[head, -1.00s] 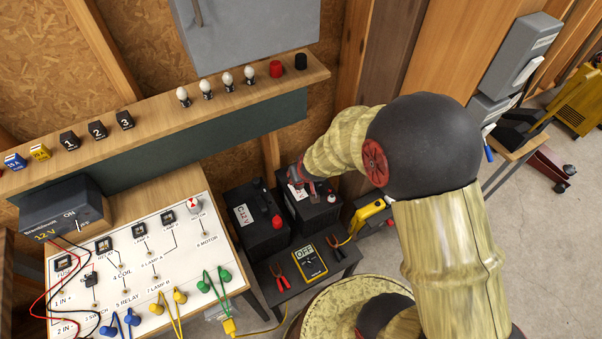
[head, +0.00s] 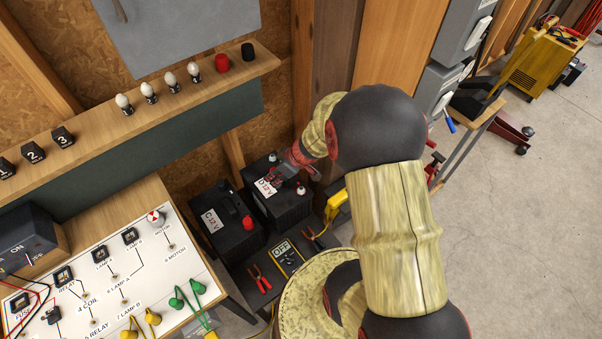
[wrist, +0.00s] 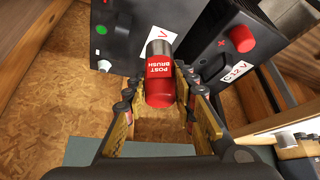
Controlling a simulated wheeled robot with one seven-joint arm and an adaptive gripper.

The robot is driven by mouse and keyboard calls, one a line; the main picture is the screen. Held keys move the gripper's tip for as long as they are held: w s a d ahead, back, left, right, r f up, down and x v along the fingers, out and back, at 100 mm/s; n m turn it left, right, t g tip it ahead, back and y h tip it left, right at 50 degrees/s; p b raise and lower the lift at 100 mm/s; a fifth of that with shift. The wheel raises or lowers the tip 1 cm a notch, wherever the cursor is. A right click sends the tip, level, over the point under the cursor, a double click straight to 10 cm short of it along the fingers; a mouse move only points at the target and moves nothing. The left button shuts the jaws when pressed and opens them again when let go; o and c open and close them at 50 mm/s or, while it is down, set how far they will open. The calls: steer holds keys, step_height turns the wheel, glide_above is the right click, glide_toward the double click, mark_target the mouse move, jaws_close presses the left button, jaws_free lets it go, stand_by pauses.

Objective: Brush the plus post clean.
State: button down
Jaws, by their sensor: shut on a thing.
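The post brush (wrist: 160,78), a red cylinder with a grey metal end, is between my gripper's fingers (wrist: 163,105) in the wrist view. My gripper (head: 287,174) is shut on it, above the right-hand black battery (head: 283,209). That battery also shows at the left of the wrist view (wrist: 118,45), with a pale round post (wrist: 104,65) and a green dot on it. A pale post (head: 300,189) shows on its near side in the head view. I cannot tell which post is plus, nor whether the brush touches one.
The left-hand battery (head: 225,240) has a red cap (head: 247,222). A meter (head: 287,257) and red pliers (head: 260,278) lie in front. A shelf (head: 180,107) with bulbs runs along the wall. A yellow tool (head: 338,203) stands right of the batteries.

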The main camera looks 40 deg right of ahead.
steer(key=s+d+n+g+y+b, duration=0.1)
steer(key=s+d+n+y+b, duration=0.1)
steer(key=s+d+n, duration=0.4)
steer(key=shift+w+d+f+m+b, duration=0.25)
steer(key=shift+f+m, duration=0.1)
steer(key=shift+f, duration=0.55)
steer(key=shift+w+d+f+m+b, duration=0.2)
steer(key=shift+w+f+m, duration=0.1)
steer(key=shift+f, duration=0.55)
steer(key=shift+w+d+f+m+b, duration=0.25)
steer(key=shift+f+m, duration=0.1)
steer(key=shift+f, duration=0.55)
steer(key=shift+s+b, duration=0.1)
steer(key=shift+b, duration=0.5)
steer(key=shift+f+b, duration=0.9)
steer(key=shift+b, duration=0.25)
